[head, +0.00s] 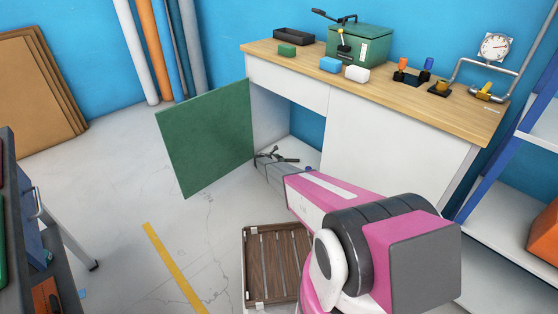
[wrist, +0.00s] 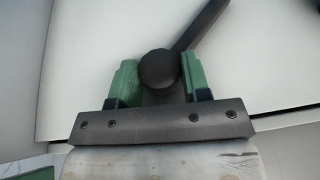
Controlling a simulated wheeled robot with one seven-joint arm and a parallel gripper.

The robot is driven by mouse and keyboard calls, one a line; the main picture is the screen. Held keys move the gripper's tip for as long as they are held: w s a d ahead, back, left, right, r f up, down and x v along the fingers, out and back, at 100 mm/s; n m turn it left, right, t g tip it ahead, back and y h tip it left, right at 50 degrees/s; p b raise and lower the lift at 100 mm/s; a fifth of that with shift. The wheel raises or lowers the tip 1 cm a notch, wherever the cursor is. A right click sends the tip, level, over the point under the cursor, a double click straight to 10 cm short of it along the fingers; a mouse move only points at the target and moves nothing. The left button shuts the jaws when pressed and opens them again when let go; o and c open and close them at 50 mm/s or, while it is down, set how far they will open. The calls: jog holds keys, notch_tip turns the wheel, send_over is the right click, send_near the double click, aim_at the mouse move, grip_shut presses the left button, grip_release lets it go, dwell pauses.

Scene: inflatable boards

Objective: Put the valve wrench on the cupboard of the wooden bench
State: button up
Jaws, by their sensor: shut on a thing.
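The valve wrench (wrist: 200,25) is dark, with a round head and a straight handle pointing up and to the right in the wrist view. My gripper (wrist: 160,82) is shut on it, with a green fingertip on each side of the round head. In the head view my gripper (head: 272,160) is low in front of the open cupboard (head: 300,148) of the wooden bench (head: 400,85). The wrench looks small and dark there, and I cannot tell whether it touches the cupboard floor. The green cupboard door (head: 205,140) stands wide open to the left.
A slatted wooden crate (head: 248,270) sits on the floor below my arm. The benchtop holds a green box (head: 360,45), a black tray (head: 293,36), coloured blocks and pipe fittings. Shelving (head: 500,195) stands at the right. The floor left of the door is mostly clear.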

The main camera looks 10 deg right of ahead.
jog(key=o, duration=0.9)
jog(key=shift+o, duration=0.2)
